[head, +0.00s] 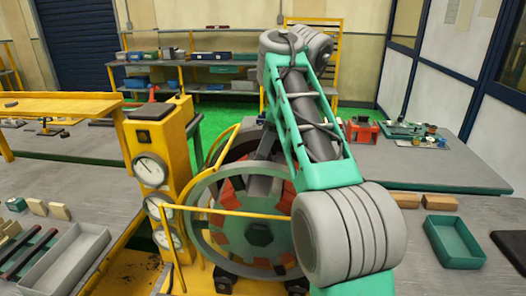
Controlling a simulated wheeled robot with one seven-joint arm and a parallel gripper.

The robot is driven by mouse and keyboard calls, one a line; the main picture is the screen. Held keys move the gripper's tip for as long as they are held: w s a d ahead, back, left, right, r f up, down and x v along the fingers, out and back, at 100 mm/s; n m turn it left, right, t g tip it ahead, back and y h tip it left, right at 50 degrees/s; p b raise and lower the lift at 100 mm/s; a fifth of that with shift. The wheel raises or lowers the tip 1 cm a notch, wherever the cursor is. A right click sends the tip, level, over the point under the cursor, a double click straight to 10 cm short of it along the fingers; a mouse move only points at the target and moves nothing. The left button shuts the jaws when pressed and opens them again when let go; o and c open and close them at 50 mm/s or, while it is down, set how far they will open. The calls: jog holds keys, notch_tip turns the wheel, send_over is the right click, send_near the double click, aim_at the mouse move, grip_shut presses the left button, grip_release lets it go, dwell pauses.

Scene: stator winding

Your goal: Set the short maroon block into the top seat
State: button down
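The stator wheel (204,222) stands upright in the middle, with a grey-green rim and red, maroon and dark segments around a dark green hexagonal hub (259,233). My green and grey arm crosses in front of its right side and hides part of it. Grey parts at the end of my arm, apparently my gripper (263,184), reach down at the top of the wheel, above the hub. The fingers are too small and covered to tell whether they are open or shut. I cannot make out the short maroon block for certain, nor whether the top seat is filled.
A yellow post with gauges (151,169) stands left of the wheel, and a yellow rail (225,212) crosses its front. The left bench holds a grey tray (65,262), dark maroon bars (30,254) and tan blocks (60,211). A green tray (454,242) and tan blocks (440,202) lie right.

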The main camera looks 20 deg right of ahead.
jog(key=shift+f, duration=0.25)
jog(key=c, duration=1.1)
grip_release()
jog(key=shift+o, duration=0.2)
jog(key=p+v, duration=0.5)
jog(key=v, duration=0.3)
